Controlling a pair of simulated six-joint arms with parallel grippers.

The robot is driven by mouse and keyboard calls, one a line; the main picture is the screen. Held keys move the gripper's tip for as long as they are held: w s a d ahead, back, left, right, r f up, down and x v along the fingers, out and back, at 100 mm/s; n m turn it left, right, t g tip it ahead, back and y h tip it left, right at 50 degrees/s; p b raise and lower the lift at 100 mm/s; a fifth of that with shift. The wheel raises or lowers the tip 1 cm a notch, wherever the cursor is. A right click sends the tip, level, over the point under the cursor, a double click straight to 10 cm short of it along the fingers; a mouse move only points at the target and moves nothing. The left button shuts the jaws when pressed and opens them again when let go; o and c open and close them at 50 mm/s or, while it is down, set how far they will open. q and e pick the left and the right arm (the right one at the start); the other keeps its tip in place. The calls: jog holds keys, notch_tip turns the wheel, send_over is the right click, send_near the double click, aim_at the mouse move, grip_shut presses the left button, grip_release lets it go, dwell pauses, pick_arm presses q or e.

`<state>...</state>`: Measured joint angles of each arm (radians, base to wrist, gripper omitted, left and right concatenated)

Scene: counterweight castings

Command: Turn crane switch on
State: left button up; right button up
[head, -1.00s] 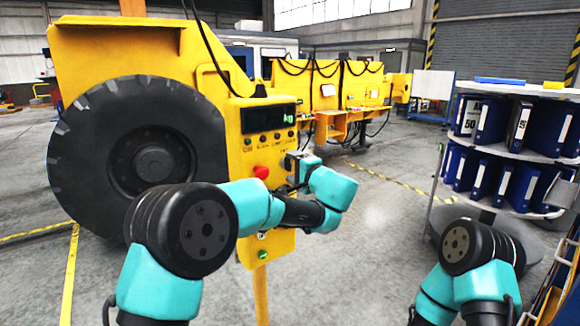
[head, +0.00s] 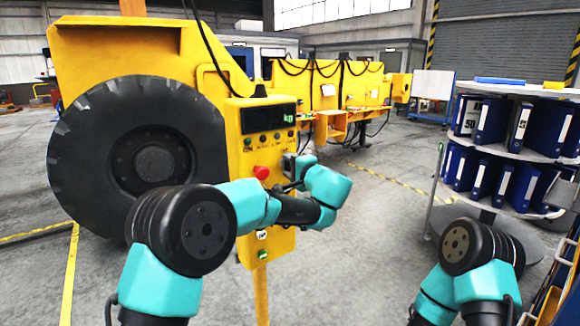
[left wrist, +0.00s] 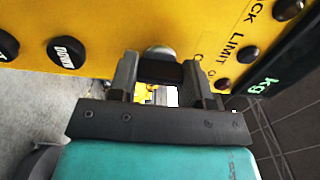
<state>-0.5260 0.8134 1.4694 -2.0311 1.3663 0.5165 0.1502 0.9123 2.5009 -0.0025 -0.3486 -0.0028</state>
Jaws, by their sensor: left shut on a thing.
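The yellow crane control panel (head: 268,215) stands beside the big black tyre, with a dark display (head: 268,118), a row of small buttons and a red button (head: 261,172). My left gripper (head: 286,167) is at the panel's right side, just right of the red button. In the left wrist view, my left gripper's fingers (left wrist: 158,76) are shut on a dark switch part below a grey round base (left wrist: 158,51). The fingers hide much of the switch, and I cannot tell its setting. My right gripper is out of view; only its arm shows.
A black DOWN button (left wrist: 66,52) sits close to the fingers. The large tyre (head: 125,155) is left of the panel. A rack of blue binders (head: 492,122) stands at the right. The floor between panel and rack is clear.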

pick_arm(q)
jog(key=shift+m, duration=0.3)
jog(key=m, duration=0.8)
jog(key=shift+m, duration=0.3)
jog(key=m, duration=0.4)
jog(key=shift+m, duration=2.4)
jog(key=o, duration=0.9)
